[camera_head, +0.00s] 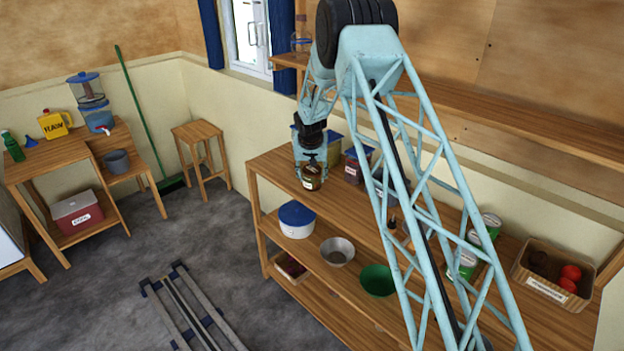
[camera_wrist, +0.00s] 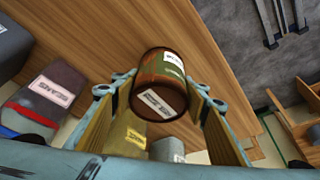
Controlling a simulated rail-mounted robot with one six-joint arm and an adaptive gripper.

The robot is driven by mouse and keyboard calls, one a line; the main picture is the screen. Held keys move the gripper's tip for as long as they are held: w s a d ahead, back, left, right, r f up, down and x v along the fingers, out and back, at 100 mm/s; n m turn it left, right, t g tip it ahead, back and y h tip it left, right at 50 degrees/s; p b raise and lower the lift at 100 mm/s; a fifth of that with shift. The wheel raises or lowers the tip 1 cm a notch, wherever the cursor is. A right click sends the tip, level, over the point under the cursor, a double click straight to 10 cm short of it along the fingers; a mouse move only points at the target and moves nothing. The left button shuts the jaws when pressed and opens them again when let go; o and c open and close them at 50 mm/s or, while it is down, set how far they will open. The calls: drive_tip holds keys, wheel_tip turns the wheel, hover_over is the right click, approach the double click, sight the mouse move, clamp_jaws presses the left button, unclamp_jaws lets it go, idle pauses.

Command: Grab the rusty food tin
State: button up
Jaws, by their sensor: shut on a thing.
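The rusty food tin (camera_head: 311,180) is a brown, rust-streaked can with pale labels, over the left end of the wooden shelf unit's top. In the wrist view the tin (camera_wrist: 160,68) sits tilted between my two wood-faced fingers, its labelled end toward the camera. My gripper (camera_wrist: 155,92) is shut on the tin; it also shows in the head view (camera_head: 312,165), pointing down. I cannot tell whether the tin's bottom touches the wooden top.
A yellowish labelled container (camera_wrist: 127,136) and a grey one (camera_wrist: 168,150) stand close by. A dark labelled container (camera_wrist: 57,90) is to the left. Lower shelf: blue-lidded white pot (camera_head: 297,220), metal bowl (camera_head: 337,251), green bowl (camera_head: 377,280). A basket (camera_head: 545,290) stands far right.

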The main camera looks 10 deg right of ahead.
drive_tip(key=shift+r, duration=0.2)
drive_tip(key=shift+r, duration=1.65)
drive_tip(key=s+r+b, duration=0.1)
drive_tip(key=s+b, duration=0.2)
drive_tip(key=s, duration=1.3)
drive_tip(key=shift+r, duration=0.2)
drive_tip(key=shift+d, duration=0.1)
